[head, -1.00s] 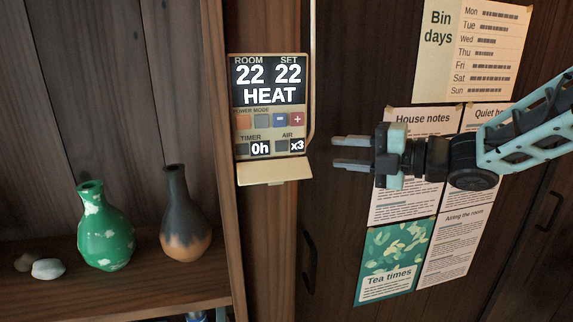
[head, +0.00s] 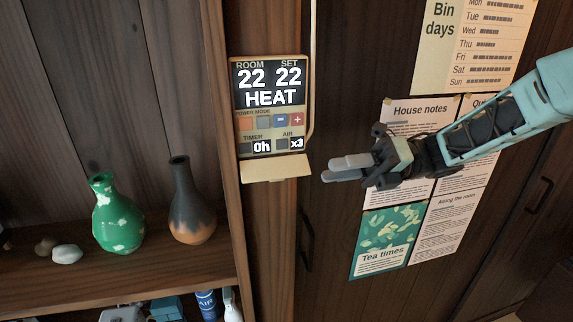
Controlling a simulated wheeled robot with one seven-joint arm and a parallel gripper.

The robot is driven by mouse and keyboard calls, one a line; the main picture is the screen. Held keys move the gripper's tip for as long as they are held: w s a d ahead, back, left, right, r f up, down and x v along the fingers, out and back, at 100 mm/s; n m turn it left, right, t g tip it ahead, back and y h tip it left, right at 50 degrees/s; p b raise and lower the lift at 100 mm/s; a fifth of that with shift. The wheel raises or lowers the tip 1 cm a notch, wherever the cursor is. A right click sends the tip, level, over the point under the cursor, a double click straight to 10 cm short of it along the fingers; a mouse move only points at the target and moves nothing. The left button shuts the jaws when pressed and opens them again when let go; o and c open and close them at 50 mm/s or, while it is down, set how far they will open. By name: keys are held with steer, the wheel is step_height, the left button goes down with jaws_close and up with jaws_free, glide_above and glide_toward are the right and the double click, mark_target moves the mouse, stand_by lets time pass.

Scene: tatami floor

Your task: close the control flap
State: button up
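The control panel (head: 270,110) is a beige wall unit on the wooden post, with a dark display reading ROOM 22, SET 22, HEAT. Its control flap (head: 276,171) is open, sticking out at the panel's lower edge, and the buttons above it are exposed. My gripper (head: 334,170) is just right of the flap at about its height, pointing left and apart from it in the picture. Its two grey fingers overlap in this view, so the gap between them is hidden. I see nothing held in it.
A shelf (head: 150,268) at left holds a green vase (head: 118,220), a dark-and-orange vase (head: 190,210) and pale stones (head: 66,254). Posters, including House notes (head: 420,112), hang on the dark door behind my arm. A dark handle (head: 307,240) is below my gripper.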

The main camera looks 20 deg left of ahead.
mark_target(284, 177)
steer(key=p+x, duration=0.3)
steer(key=x, duration=0.6)
steer(key=shift+r, duration=0.1)
steer(key=shift+s+a, duration=0.1)
steer(key=shift+a, duration=0.25)
